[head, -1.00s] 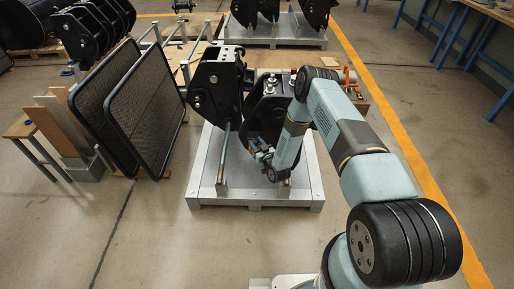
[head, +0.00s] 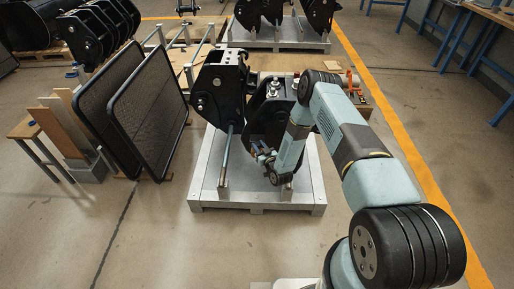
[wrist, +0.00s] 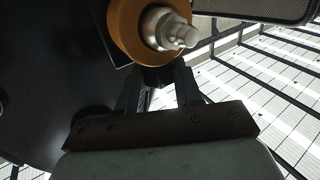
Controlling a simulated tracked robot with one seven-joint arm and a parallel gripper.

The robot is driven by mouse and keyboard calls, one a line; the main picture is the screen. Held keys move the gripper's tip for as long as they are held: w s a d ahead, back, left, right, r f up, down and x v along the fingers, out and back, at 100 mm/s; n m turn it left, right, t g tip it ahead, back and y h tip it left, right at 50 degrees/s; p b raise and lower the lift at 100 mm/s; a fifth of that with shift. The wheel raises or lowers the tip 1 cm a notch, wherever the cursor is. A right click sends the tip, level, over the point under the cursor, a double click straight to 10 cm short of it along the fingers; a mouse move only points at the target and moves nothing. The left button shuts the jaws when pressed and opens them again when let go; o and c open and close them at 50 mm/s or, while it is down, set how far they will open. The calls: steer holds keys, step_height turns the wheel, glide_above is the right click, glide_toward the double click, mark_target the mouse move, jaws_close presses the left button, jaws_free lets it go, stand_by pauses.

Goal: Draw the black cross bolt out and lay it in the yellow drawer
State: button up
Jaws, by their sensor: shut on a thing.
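My gripper (head: 263,158) is at the front face of the black coupler (head: 262,122), which stands on a grey metal pallet (head: 207,186). In the wrist view my gripper (wrist: 156,84) is shut on a small dark piece between the fingertips, which I take for the black cross bolt (wrist: 152,77). Most of the bolt is hidden by the fingers and the coupler, so I cannot tell how far it sits in its hole. I cannot make out the yellow drawer in either view.
An orange ring with a silver threaded end (wrist: 172,28) is close above my fingers. A second black coupler (head: 217,88) and an upright rod (head: 226,150) stand to the left. Two dark mesh panels (head: 150,110) lean further left. The floor in front is clear.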

steer(key=shift+r, duration=0.1)
jaws_close()
steer(key=shift+r, duration=4.1)
steer(key=shift+r, duration=0.1)
step_height(320, 180, up, 4)
steer(key=s+d+r+m+t+h, duration=0.1)
steer(key=s+d+r+m+h, duration=0.1)
steer(key=d+r, duration=0.5)
steer(key=s+d+r+m+t+h, duration=0.1)
steer(key=s+d+r+m+h, duration=0.2)
steer(key=d, duration=1.3)
step_height(320, 180, up, 5)
steer(key=s+h, duration=0.1)
steer(key=h, duration=0.2)
steer(key=shift+m, duration=0.3)
